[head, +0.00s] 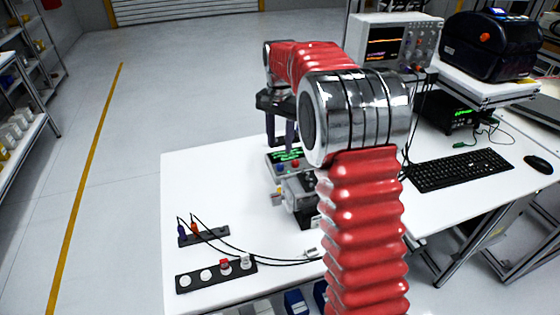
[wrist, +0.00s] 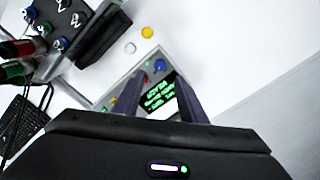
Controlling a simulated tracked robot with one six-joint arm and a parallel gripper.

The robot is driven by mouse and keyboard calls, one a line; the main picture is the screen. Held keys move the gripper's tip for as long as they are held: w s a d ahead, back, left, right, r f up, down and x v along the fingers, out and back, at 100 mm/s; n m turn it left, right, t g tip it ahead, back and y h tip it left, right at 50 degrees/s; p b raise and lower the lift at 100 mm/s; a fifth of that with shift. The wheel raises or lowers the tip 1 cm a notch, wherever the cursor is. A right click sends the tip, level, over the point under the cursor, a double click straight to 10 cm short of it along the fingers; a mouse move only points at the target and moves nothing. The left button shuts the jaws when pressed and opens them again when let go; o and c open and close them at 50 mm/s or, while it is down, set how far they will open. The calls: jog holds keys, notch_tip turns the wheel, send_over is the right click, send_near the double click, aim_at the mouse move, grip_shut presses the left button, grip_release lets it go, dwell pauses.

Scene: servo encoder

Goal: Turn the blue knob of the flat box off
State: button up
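The flat box (head: 270,157) lies on the white table below my gripper (head: 281,145). It has a dark display with green text. The blue knob (head: 281,167) sits on its front part, with a red knob (head: 295,163) to its right. In the wrist view the blue knob (wrist: 160,66) shows just beyond the fingertips of my gripper (wrist: 158,75). The fingers are apart, with the display (wrist: 158,96) visible between them. Nothing is held. I cannot tell the height of the fingertips above the box or read the knob's setting.
A grey device (head: 300,188) stands close in front of the box. Two dark strips with plugs (head: 203,236) and knobs (head: 216,274) lie at the front left, with black cables. A keyboard (head: 460,169) and oscilloscope (head: 392,42) are to the right. The table's left part is clear.

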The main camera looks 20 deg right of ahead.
aim_at(280, 165)
notch_tip(280, 165, down, 8)
jog(key=shift+f, duration=0.2)
jog(key=shift+c, duration=0.7)
grip_shut()
